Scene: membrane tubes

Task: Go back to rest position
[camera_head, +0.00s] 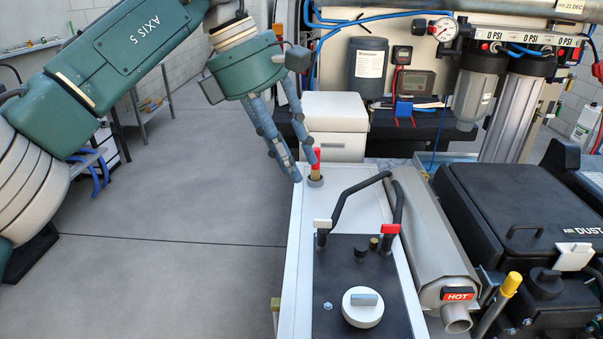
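My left gripper (304,170) hangs from the green arm that comes in from the left, with its blue-grey fingers pointing down. A gap shows between the fingers, and nothing is visible between them. The fingertips are just left of a small red-topped brass fitting (317,167) on the white bench's back end. They overlap its edge in the picture; I cannot tell whether they touch it. My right gripper is not in view.
The white bench (297,260) carries a black panel with a white knob (363,306) and black pipes. A grey cylinder labelled HOT (430,240) lies beside it. Filter housings (480,88) and a gauge (444,29) stand behind. Open grey floor (180,200) lies left.

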